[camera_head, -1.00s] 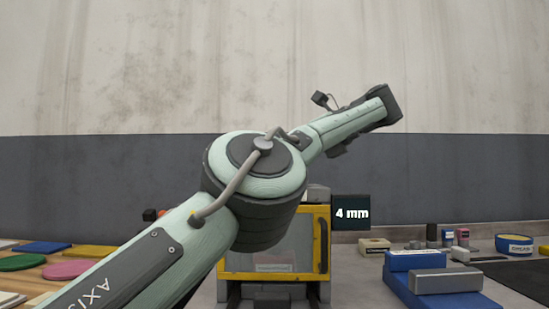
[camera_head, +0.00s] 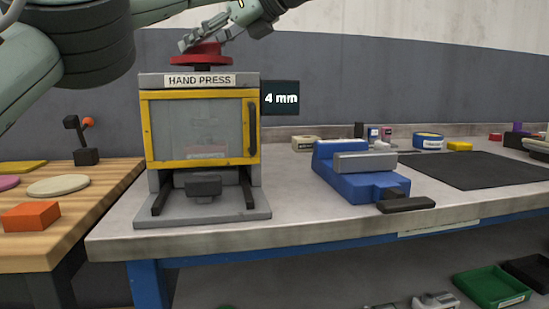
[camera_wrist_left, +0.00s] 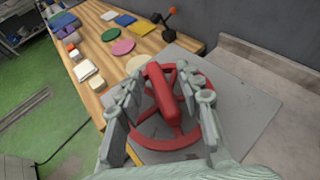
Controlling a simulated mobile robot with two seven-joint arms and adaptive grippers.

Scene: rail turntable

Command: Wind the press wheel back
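The hand press (camera_head: 200,81) is a grey frame with a yellow-edged clear door, which looks shut. Its red wheel (camera_head: 208,52) sits on top. A black sign (camera_head: 280,98) beside it reads 4 mm. My left gripper (camera_head: 205,38) is over the wheel, pointing down. In the left wrist view, the red wheel (camera_wrist_left: 165,130) has a raised red bar across it. The fingers of my left gripper (camera_wrist_left: 162,82) are spread on either side of this bar, with gaps visible. My right gripper is in neither view.
A blue vise-like fixture (camera_head: 345,180) stands right of the press on the grey bench (camera_head: 290,222). A dark mat (camera_head: 470,170) lies further right. A wooden table (camera_head: 100,195) with an orange block (camera_head: 31,216) and flat discs is at left.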

